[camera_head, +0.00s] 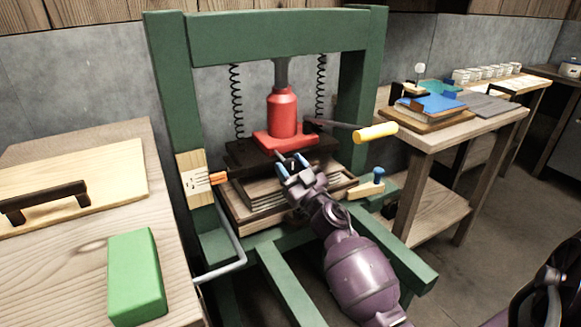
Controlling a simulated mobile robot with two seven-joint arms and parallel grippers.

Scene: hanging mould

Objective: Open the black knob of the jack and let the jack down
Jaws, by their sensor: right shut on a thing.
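The red jack (283,114) stands upright in the green press frame (270,38), its grey ram reaching up toward the top beam. Its red base rests on a dark plate (240,155). A dark lever with a yellow handle (375,133) sticks out to the right of the jack. My right gripper (291,163) comes up from below to the front of the jack's base. Its blue-tipped fingers are shut on the small black knob, which is mostly hidden between them. My left gripper is not in view.
Two springs hang beside the jack. A wooden mould stack (255,212) lies below the plate. A bench with a green block (136,276) is at left. A side table with a blue book (432,103) is at right.

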